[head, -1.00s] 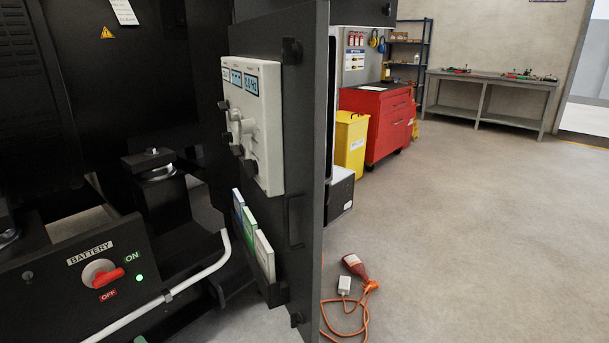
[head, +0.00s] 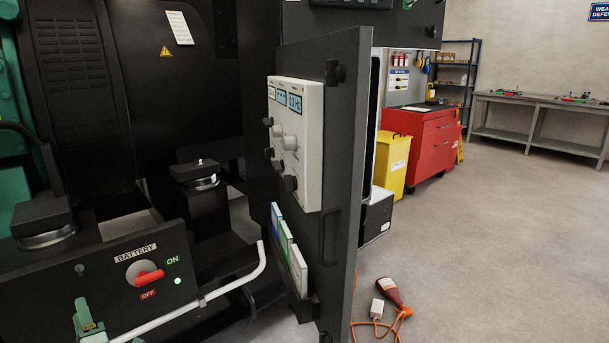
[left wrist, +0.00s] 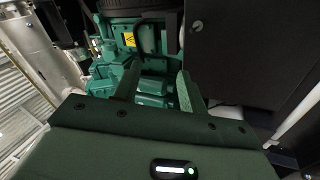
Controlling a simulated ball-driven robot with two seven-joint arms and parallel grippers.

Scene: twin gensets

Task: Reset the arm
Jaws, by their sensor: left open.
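My left gripper (head: 90,322) shows at the bottom left of the head view, green, in front of the battery panel (head: 105,285). In the left wrist view its two fingers (left wrist: 157,88) stand apart with nothing held between them. Behind them is green engine machinery (left wrist: 120,65). The battery panel carries a red switch (head: 149,277) with its handle pointing right towards the ON label, and a green light is lit beside it. My right gripper is not in view.
A dark open door (head: 345,180) with a white control box (head: 300,140) stands in the middle. A white pipe (head: 225,287) runs in front of the panel. Open floor (head: 490,240) lies to the right.

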